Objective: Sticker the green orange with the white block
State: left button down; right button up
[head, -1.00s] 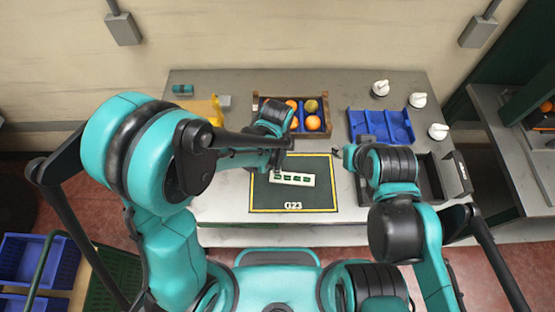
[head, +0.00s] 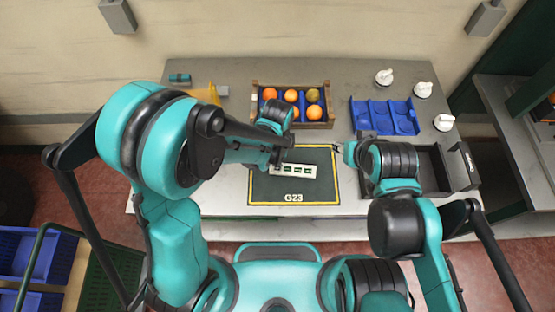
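The green orange (head: 313,95) sits in the far right part of a wooden crate (head: 317,124) at the back of the table, among several orange ones (head: 291,95). A white flat strip (head: 307,171) with dark green patches lies on the dark green mat (head: 318,190) marked G23. I cannot tell whether this is the white block. My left gripper (head: 276,160) is over the strip's far left edge; its fingers are mostly hidden, and contact is unclear. My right gripper (head: 338,147) is above the mat's far right corner, apart from the strip; its fingers are too small to read.
A blue divided tray (head: 384,117) stands right of the crate. Several white knob-like objects (head: 423,89) stand at the right. A dark open box (head: 435,170) is beside my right arm. A yellow object (head: 205,95) and a small pale block (head: 222,90) are at the back left.

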pick_arm(q)
jog(key=shift+f+b, duration=0.55)
jog(key=shift+b, duration=0.2)
dwell(1.8)
jog(key=shift+r+p, duration=2.55)
jog(key=shift+r, duration=1)
